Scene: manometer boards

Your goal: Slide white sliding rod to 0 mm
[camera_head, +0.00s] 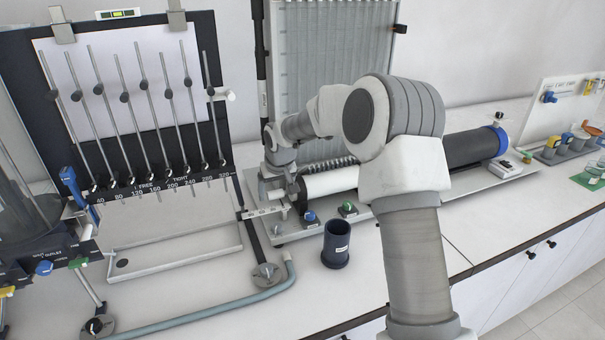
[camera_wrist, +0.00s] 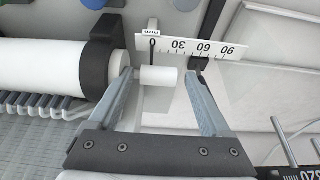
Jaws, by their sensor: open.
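The white sliding rod (camera_wrist: 160,78) shows in the wrist view as a short white cylinder beyond a black collar. My gripper (camera_wrist: 158,74) is open, with one finger on each side of the rod's end. The left finger is near the collar; the right finger is apart from the rod's end. The white scale (camera_wrist: 216,48) reads 0, 30, 60, 90 upside down. A thin dark pointer stands close to the 0. In the head view the scale (camera_head: 265,212) is small and my arm hides much of the rod area.
A thick white tube (camera_wrist: 40,66) enters the black collar (camera_wrist: 101,62). A dark cup (camera_head: 336,246) stands in front of the apparatus. The manometer board (camera_head: 226,140) is at the left, with a hose (camera_head: 200,318) below it. Bare bench lies around the cup.

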